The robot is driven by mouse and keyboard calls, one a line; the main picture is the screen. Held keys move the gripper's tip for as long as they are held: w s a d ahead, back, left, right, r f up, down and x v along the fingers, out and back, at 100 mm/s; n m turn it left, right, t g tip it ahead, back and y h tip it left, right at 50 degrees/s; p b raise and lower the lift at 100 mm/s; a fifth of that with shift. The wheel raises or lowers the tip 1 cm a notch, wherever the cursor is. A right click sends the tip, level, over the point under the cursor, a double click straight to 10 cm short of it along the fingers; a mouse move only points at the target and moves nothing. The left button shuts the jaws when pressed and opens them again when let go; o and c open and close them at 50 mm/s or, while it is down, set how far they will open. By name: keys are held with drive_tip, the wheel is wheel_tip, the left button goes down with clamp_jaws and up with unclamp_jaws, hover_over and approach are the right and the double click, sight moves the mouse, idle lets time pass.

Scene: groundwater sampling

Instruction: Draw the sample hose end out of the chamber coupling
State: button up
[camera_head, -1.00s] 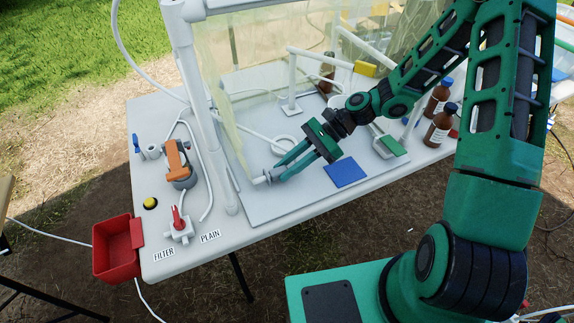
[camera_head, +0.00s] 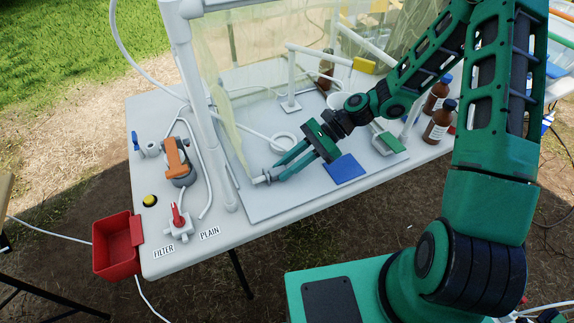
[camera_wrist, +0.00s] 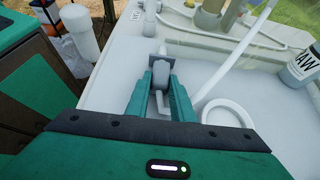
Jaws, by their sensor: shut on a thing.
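My gripper (camera_head: 277,171) is low over the front left of the chamber's white floor (camera_head: 262,211). Its two green fingers point left and are closed on a small pale fitting, the sample hose end (camera_wrist: 160,72), in the wrist view (camera_wrist: 160,90). Just beyond the fingertips is a grey-white cylindrical fitting, the chamber coupling (camera_head: 258,180). It also shows in the wrist view (camera_wrist: 153,48). The hose end and coupling look in line, but I cannot tell whether they are joined.
A clear-walled chamber with white posts (camera_head: 198,80) stands around my gripper. A blue pad (camera_head: 345,170) lies right of it. A red-handled valve (camera_head: 179,222), an orange-topped device (camera_head: 176,160) and a red bin (camera_head: 114,248) are at left. Brown bottles (camera_head: 437,125) stand at right.

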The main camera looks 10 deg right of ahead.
drive_tip(key=shift+s+d+f, duration=0.1)
drive_tip(key=shift+s+f, duration=0.1)
drive_tip(key=shift+f, duration=0.3)
drive_tip(key=o, duration=1)
drive_tip(key=shift+s, duration=0.1)
drive_tip(key=shift+r, duration=0.45)
drive_tip(key=r, duration=0.2)
drive_tip(key=a+r, duration=0.1)
drive_tip(key=r, duration=0.1)
drive_tip(key=shift+r, duration=0.25)
drive_tip(key=s+a+r, duration=0.4)
drive_tip(key=a, duration=0.1)
drive_tip(key=s+a+r, duration=0.2)
drive_tip(key=s, duration=0.1)
drive_tip(key=shift+a+r, duration=0.25)
drive_tip(key=shift+a, duration=0.1)
